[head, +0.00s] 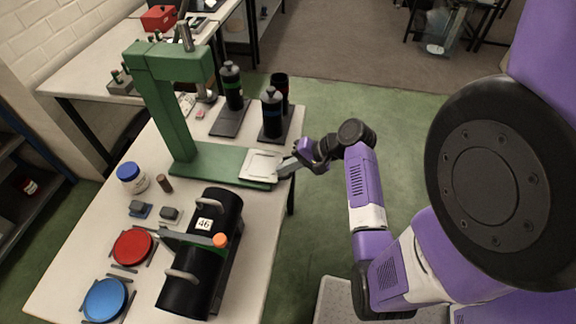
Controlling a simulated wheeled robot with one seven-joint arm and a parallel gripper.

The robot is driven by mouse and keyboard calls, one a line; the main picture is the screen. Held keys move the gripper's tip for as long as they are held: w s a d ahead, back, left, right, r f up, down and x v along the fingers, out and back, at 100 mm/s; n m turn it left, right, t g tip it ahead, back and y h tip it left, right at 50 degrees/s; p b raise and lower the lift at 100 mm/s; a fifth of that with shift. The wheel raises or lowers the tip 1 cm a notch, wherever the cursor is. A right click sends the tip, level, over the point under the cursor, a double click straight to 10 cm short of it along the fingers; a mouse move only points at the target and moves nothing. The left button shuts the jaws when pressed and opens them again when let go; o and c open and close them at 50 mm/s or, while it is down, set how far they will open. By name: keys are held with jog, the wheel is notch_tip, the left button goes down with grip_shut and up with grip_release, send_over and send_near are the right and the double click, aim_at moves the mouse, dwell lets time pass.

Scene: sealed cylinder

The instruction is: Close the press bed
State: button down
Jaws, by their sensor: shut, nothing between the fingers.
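The green press (172,100) stands on the table, with its C-shaped frame upright and its green base reaching to the right. The press bed, a pale square plate (258,164), lies at the right end of that base, out to the right of the press head. My gripper (286,167) is at the bed's right edge, reaching in from the right. Its fingers look shut and hold nothing. Whether they touch the bed or sit just beside it, I cannot tell. The fingertips are small in this view.
A black cylinder marked 46 (207,250) lies on the table in front of the press. Black bottles (272,115) stand behind the bed.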

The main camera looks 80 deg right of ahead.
jog(key=w, duration=0.4)
jog(key=w+p, duration=0.1)
jog(key=w, duration=0.4)
jog(key=w+a, duration=0.1)
jog(key=w, duration=0.4)
jog(key=shift+p, duration=0.3)
jog(key=shift+r, duration=0.1)
